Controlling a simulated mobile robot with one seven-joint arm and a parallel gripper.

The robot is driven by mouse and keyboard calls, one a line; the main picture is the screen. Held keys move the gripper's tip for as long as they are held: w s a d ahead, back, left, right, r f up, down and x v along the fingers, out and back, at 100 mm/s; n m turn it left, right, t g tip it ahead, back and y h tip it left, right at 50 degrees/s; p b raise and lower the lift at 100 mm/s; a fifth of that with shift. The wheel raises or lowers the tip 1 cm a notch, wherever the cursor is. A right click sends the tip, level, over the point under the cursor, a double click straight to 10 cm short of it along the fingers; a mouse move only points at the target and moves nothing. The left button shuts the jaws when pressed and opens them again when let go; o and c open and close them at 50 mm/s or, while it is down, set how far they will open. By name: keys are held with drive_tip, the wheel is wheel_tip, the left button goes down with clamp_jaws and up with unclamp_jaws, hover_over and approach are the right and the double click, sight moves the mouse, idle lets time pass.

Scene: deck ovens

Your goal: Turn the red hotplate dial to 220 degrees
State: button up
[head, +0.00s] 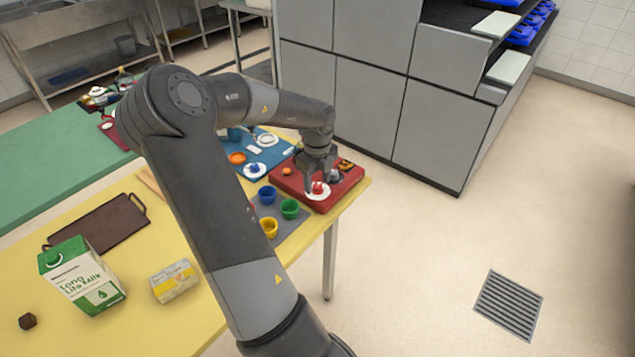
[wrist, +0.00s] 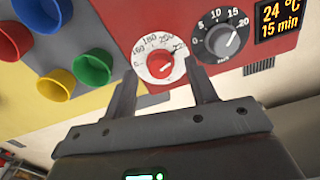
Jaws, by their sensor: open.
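The red hotplate (head: 345,188) stands at the right end of the yellow table. Its dial is a red knob (wrist: 160,65) on a white scale ring, also visible in the head view (head: 318,188). In the wrist view, numbers including 160 and 180 show along the ring's upper edge; the knob's exact setting cannot be told. My gripper (head: 319,178) is over the hotplate at the dial. In the wrist view its open fingers (wrist: 160,72) stand apart on either side of the dial, with nothing held. Whether they touch the knob is unclear.
A black timer dial (wrist: 222,42) and a display (wrist: 280,20) reading 24 °C and 15 min sit beside the red dial. Blue (head: 267,195), green (head: 289,208) and yellow (head: 269,227) cups stand left of the hotplate. Floor beyond the table's right edge is clear.

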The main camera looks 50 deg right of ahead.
sight(318, 186)
drive_tip(key=shift+f, duration=0.6)
drive_tip(key=c, duration=1)
drive_tip(key=shift+o, duration=0.2)
drive_tip(key=shift+n, duration=0.6)
drive_tip(key=o, duration=1)
drive_tip(key=shift+c, duration=0.2)
drive_tip(key=shift+r, duration=0.1)
wheel_tip(318, 186, up, 11)
drive_tip(key=shift+f, duration=0.2)
